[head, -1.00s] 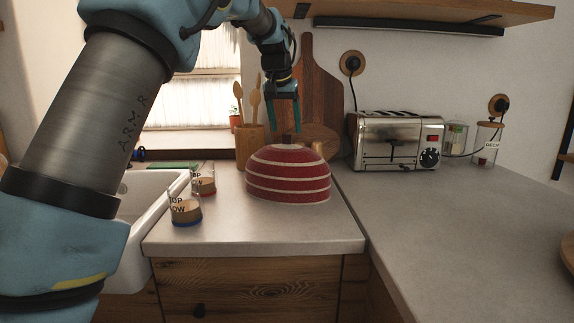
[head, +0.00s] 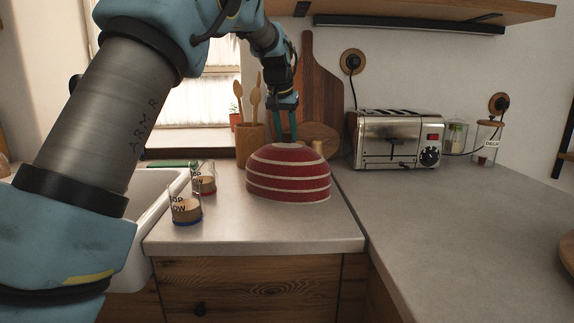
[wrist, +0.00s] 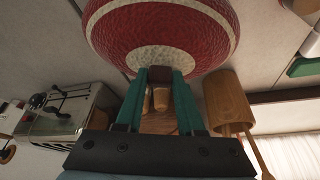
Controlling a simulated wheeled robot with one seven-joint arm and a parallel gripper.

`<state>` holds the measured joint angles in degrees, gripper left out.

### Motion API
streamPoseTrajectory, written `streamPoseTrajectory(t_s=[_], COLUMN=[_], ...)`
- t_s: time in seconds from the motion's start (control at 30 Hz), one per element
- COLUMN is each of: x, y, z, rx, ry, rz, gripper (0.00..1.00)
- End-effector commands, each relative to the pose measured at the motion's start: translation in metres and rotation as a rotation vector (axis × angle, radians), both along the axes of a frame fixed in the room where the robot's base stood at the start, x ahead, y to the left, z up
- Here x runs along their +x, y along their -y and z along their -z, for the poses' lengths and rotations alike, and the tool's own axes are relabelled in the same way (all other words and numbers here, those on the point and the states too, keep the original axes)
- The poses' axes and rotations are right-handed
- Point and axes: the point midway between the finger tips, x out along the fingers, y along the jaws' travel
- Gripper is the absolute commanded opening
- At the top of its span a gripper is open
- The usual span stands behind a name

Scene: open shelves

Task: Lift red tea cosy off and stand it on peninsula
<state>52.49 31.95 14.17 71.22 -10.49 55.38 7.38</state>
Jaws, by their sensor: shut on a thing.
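The red tea cosy (head: 288,178), a dome with pale stripes, stands upright on the counter beside the sink. It also fills the top of the wrist view (wrist: 205,35). My gripper (head: 286,138) comes down from above, its two teal fingers at the crown of the cosy. In the wrist view the fingertips (wrist: 160,75) close on a small dark knob at the pale centre of the crown. The cosy's base still appears at counter level. Whatever is under the cosy is hidden.
Two glass jars (head: 186,211) stand left of the cosy, near the white sink (head: 150,190). A wooden utensil pot (head: 250,146) and boards (head: 322,95) stand behind. A toaster (head: 397,140) is right. The right-hand worktop (head: 455,220) has wide clear room.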

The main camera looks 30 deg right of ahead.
Motion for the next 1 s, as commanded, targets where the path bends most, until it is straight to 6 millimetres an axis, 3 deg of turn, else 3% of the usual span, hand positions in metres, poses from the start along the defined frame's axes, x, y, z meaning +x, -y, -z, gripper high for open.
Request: streamPoseTrajectory(t_s=[0.13, 0.57, 0.77, 1.0], x=[0.0, 0.0, 0.001, 0.001], y=[0.0, 0.0, 0.0, 0.001], z=[0.0, -0.005, -0.027, -0.075], rx=[0.0, -0.001, -0.003, -0.004], ry=[0.0, 0.001, 0.003, 0.003], rz=[0.0, 0.0, 0.0, 0.0], gripper=[0.01, 0.0, 0.0, 0.0])
